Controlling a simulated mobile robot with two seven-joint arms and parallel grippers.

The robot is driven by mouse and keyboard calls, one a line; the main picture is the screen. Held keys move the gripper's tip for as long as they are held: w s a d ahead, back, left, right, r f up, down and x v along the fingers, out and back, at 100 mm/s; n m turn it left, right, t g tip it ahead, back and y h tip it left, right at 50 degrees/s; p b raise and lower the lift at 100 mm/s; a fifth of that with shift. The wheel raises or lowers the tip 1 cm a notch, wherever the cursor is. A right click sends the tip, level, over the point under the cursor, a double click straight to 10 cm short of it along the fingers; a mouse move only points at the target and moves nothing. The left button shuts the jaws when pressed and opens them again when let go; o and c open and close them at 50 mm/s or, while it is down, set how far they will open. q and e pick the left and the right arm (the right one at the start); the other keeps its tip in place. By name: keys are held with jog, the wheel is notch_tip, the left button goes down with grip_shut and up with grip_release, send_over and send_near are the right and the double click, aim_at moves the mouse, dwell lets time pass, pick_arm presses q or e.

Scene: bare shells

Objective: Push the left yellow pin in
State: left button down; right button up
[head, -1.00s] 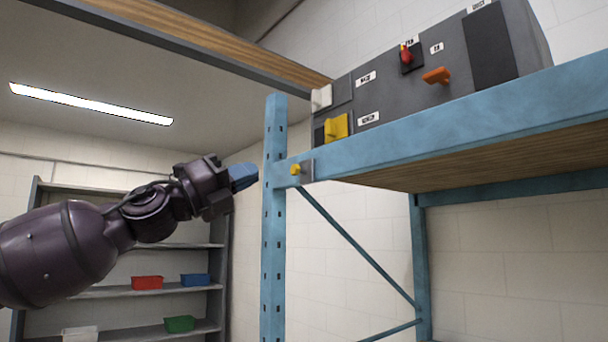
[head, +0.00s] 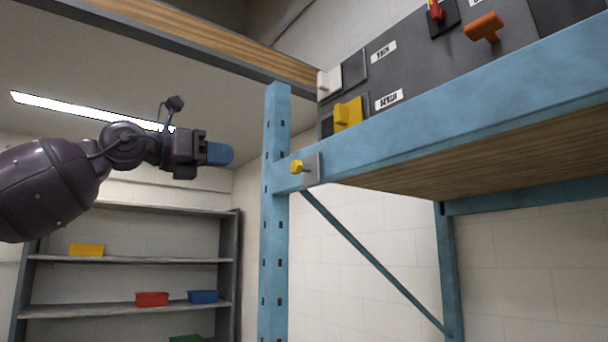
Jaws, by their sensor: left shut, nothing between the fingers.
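The yellow pin (head: 297,167) sticks out of a grey plate at the left end of the blue shelf beam, beside the blue upright. Its yellow head stands off from the plate, with a short grey shank showing. My left gripper (head: 228,154) has blue fingertips and is shut and empty. It is to the left of the upright, a little higher in the picture than the pin and apart from it. My right gripper is not in view.
The blue upright (head: 275,220) and beam (head: 450,115) stand right of my gripper. A grey panel (head: 410,65) with a yellow switch (head: 348,113) and an orange handle (head: 484,26) sits on the shelf. A back rack (head: 130,260) holds coloured bins.

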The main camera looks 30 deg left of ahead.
pick_arm(q)
jog(key=p, duration=0.2)
send_near(293, 168)
jog(key=shift+y, duration=0.3)
jog(key=x, duration=0.6)
jog(key=shift+d+r, duration=0.1)
jog(key=shift+r, duration=0.2)
jog(key=shift+w+d+p, duration=0.25)
jog(key=shift+w+p, duration=0.05)
jog(key=shift+w, duration=0.3)
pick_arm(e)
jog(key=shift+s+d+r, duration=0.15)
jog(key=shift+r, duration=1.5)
pick_arm(q)
jog(key=shift+w, duration=0.15)
